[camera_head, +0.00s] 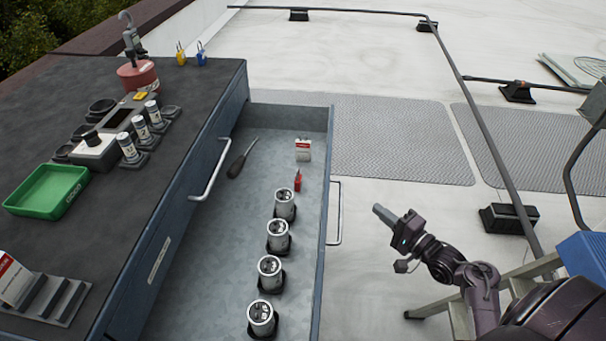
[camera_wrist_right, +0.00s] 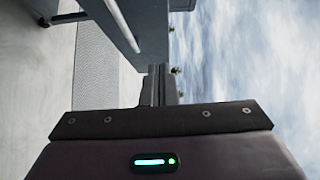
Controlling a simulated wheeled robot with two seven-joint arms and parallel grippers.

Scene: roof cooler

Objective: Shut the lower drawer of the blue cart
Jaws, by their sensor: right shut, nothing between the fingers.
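The blue cart (camera_head: 165,215) stands at the left with a dark top. Its lower drawer (camera_head: 324,240) is pulled out to the right, with a bar handle (camera_head: 336,212) on its outer face. An upper bar handle (camera_head: 212,170) sits on the cart's side above it. My right gripper (camera_head: 380,213) is shut and empty, to the right of the drawer handle and apart from it. In the right wrist view my shut fingers (camera_wrist_right: 158,84) point toward a blue-grey panel and a bar handle (camera_wrist_right: 122,24). My left gripper is out of view.
Inside the drawer lie several silver cylinders (camera_head: 278,236), a screwdriver (camera_head: 241,160), a small red item (camera_head: 298,180) and a white-red box (camera_head: 303,149). A green tray (camera_head: 47,190) sits on the cart top. A stepladder (camera_head: 459,318) stands by my right arm. Pale roof floor lies between.

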